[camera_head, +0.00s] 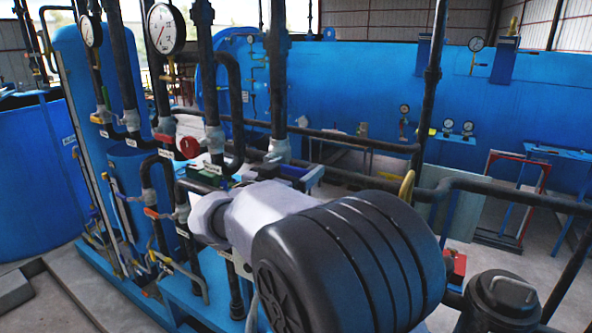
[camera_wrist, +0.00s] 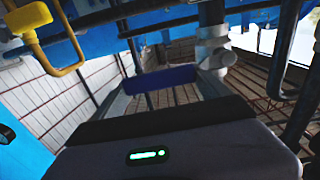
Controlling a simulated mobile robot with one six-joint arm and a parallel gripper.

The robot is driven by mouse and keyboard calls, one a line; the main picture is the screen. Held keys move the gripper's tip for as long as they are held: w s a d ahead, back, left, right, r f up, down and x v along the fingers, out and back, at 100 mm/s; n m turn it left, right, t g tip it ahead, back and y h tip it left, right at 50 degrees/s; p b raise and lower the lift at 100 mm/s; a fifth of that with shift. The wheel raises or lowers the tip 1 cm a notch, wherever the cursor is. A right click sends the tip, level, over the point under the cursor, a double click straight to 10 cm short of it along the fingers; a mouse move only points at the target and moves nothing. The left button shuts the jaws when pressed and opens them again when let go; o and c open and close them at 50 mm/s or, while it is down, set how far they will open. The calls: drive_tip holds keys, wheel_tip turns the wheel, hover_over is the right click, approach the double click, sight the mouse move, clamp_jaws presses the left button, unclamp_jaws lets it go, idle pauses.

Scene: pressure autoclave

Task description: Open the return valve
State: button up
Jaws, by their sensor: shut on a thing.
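A blue valve handle (camera_wrist: 160,78) lies between the two grey fingers of my gripper (camera_wrist: 163,82) in the wrist view. The fingers are shut on it. The grey valve body (camera_wrist: 213,50) and its pipe stand just beyond, to the right. In the head view, the blue handle (camera_head: 291,171) shows only in part, beside the grey valve fitting (camera_head: 278,151) at the foot of a dark vertical pipe. A finger of my gripper (camera_head: 308,178) shows there behind my arm, which hides most of the grip. I cannot read a label naming this valve.
A green-handled valve (camera_head: 207,179) is close on the left. Red-handled valves (camera_head: 163,138) and pressure gauges (camera_head: 165,29) stand on the pipes further left. A large blue vessel (camera_head: 360,85) fills the back. Dark pipes (camera_head: 500,190) cross on the right.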

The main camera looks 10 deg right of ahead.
sight(286, 165)
drive_tip(key=n, duration=0.1)
drive_tip(key=r+n+b, duration=0.1)
drive_tip(key=r, duration=0.1)
drive_tip(key=shift+w+a+r+n, duration=0.2)
drive_tip(key=shift+a+r+n, duration=0.05)
drive_tip(key=shift+n, duration=0.15)
drive_tip(key=r+n, duration=0.1)
drive_tip(key=w+a+r+n, duration=0.1)
drive_tip(key=n, duration=0.1)
drive_tip(key=r+n+p, duration=0.1)
drive_tip(key=shift+w+a+r+n, duration=0.25)
drive_tip(key=shift+w+r+n, duration=0.05)
drive_tip(key=shift+r, duration=0.1)
drive_tip(key=w+a+r+n+p, duration=0.3)
drive_tip(key=w+a+n+p, duration=0.3)
drive_tip(key=n+p, duration=0.4)
drive_tip(key=shift+n, duration=0.3)
drive_tip(key=o, duration=1.9)
drive_tip(key=b+v, duration=0.1)
drive_tip(key=v, duration=1.6)
drive_tip(key=shift+s+a+r, duration=0.1)
drive_tip(key=shift+s+a, duration=0.1)
